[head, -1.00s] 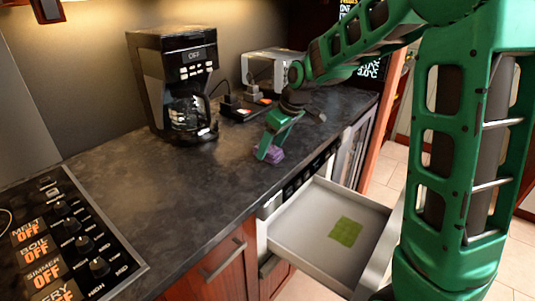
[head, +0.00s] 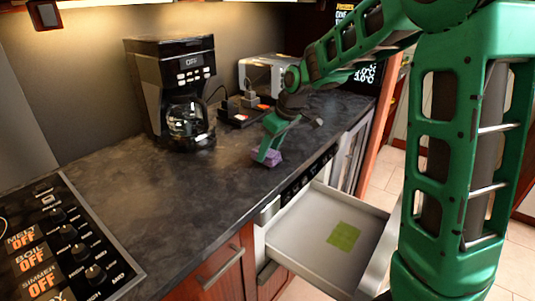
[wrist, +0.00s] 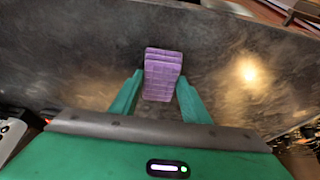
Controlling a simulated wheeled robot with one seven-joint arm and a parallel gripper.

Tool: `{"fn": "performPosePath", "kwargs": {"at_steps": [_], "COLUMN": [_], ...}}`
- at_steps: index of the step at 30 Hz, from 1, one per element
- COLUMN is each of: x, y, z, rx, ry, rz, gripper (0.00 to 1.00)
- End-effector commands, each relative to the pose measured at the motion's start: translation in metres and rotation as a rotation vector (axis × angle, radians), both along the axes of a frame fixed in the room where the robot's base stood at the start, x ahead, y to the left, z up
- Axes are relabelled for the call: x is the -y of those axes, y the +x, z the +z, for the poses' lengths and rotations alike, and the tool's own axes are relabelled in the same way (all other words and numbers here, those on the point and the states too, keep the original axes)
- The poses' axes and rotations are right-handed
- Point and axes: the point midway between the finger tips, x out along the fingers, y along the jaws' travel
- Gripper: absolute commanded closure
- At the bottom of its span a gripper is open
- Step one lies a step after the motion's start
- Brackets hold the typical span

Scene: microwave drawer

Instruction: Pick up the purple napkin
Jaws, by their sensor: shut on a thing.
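The purple napkin (head: 274,158) is a small, blocky, folded stack near the front edge of the dark countertop. In the wrist view the purple napkin (wrist: 162,75) shows between the two green fingers, with its far end reaching past their tips. My gripper (head: 266,156) points down at the counter and is shut on it; the wrist view shows my gripper (wrist: 158,90) with one finger on each side of it. Whether the napkin still touches the counter is hard to tell.
An open drawer (head: 290,235) below the counter holds a flat green cloth (head: 343,236). A coffee maker (head: 180,90) stands at the back, with a toaster (head: 265,78) to its right. A stove control panel (head: 65,240) is at the left. The counter's middle is clear.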

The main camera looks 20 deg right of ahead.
Motion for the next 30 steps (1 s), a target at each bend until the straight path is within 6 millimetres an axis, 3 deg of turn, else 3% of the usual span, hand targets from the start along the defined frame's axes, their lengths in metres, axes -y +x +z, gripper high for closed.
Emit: {"fn": "performPosePath", "kwargs": {"at_steps": [6, 21, 30], "x": [0.000, -0.083, -0.100], "y": [0.001, -0.049, -0.059], "z": [0.032, 0.090, 0.101], "rx": [0.005, 0.002, 0.001], "ry": [0.000, 0.000, 0.000], "rz": [0.000, 0.003, -0.001], "gripper": [0.83, 0.83, 0.83]}}
